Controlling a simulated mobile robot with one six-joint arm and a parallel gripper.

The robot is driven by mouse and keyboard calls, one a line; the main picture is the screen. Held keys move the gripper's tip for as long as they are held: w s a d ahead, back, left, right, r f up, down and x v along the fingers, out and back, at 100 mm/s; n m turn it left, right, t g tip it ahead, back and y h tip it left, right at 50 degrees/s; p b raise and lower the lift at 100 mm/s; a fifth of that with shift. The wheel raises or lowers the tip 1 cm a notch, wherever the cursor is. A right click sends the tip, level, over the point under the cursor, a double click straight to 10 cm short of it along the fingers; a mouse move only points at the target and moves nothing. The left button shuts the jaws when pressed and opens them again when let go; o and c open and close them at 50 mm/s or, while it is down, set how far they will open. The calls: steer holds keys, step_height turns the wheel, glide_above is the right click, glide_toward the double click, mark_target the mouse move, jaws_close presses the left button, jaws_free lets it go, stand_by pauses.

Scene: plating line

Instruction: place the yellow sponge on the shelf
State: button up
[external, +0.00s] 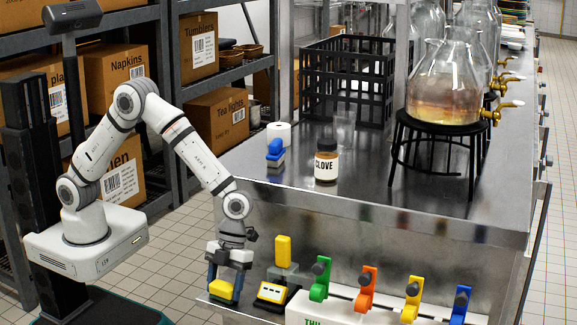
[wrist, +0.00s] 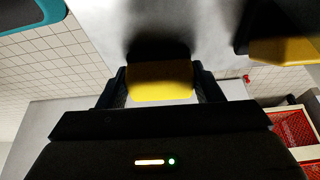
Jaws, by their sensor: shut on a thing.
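The yellow sponge (external: 222,291) is between the fingers of my gripper (external: 227,279), low in front of the steel counter. In the wrist view the sponge (wrist: 160,82) shows between both dark fingers, with a dark patch just beyond it. My gripper is shut on it. A narrow low metal shelf (external: 247,308) runs along the counter's front, and the sponge is at or just above its left end. I cannot tell whether they touch.
A yellow-and-black device (external: 272,292) stands close right of my gripper. Farther right is a white rail with coloured levers (external: 366,288). Above, the counter (external: 300,192) holds a clove jar (external: 326,162), a blue brush (external: 275,152) and a glass dispenser (external: 444,85). Box racks stand behind.

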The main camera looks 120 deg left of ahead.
steer(key=shift+f, duration=0.2)
steer(key=o, duration=0.9)
steer(key=shift+r, duration=0.1)
steer(key=shift+o, duration=0.2)
steer(key=shift+r, duration=0.15)
steer(key=r, duration=0.3)
steer(key=r+p, duration=0.1)
steer(key=r, duration=0.2)
steer(key=a+r, duration=0.1)
steer(key=r, duration=0.2)
steer(key=shift+r+p, duration=0.3)
steer(key=shift+r, duration=0.1)
